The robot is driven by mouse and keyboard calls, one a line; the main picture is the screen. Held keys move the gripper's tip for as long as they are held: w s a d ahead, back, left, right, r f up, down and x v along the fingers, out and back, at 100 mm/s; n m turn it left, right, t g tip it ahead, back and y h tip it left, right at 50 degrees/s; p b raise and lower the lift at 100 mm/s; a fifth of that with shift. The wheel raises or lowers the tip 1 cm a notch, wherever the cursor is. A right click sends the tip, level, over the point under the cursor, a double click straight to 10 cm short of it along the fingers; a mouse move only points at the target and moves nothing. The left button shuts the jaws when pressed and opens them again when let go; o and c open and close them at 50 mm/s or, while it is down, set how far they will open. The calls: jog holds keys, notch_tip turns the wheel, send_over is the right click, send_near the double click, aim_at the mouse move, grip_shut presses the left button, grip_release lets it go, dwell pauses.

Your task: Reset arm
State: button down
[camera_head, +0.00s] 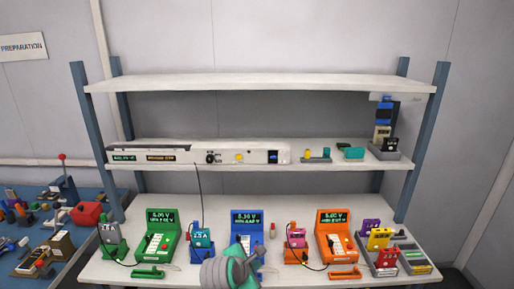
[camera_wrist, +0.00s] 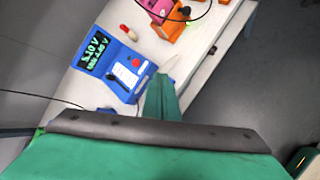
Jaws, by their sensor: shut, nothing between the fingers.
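My gripper (camera_head: 238,268) shows at the bottom middle of the head view, in front of the blue tester (camera_head: 247,227) and overlapping its lower part. In the wrist view, my green gripper fingers (camera_wrist: 162,97) are together with nothing held between them. They point toward the workbench, beside the blue tester (camera_wrist: 112,70), which has a lit display. Whether the fingers touch the bench is hard to tell. My wrist's dark bar and green body fill the lower part of that view.
The white bench (camera_head: 187,271) carries a green tester (camera_head: 159,235), an orange tester (camera_head: 337,237), small cell holders and a grey tray (camera_head: 415,270) of coloured cells at right. Shelves (camera_head: 250,84) stand above. A blue side table (camera_head: 70,238) at left is cluttered.

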jog(key=s+a+f+m+t+y, duration=0.3)
jog(key=s+f+m, duration=0.7)
jog(key=s+f, duration=1.05)
jog(key=s+d+r+m+t, duration=0.1)
jog(key=s+r+m, duration=0.2)
jog(key=s, duration=0.5)
jog(key=s+d+r+m+t, duration=0.1)
jog(key=s+r+m, duration=0.3)
jog(key=s, duration=0.5)
jog(key=s+d+r+m+t, duration=0.1)
jog(key=s+r+m, duration=0.3)
jog(key=s, duration=0.5)
jog(key=shift+d+r+m+t+y, duration=0.2)
jog(key=shift+d+m+t+y, duration=0.15)
jog(key=shift+m+t, duration=0.2)
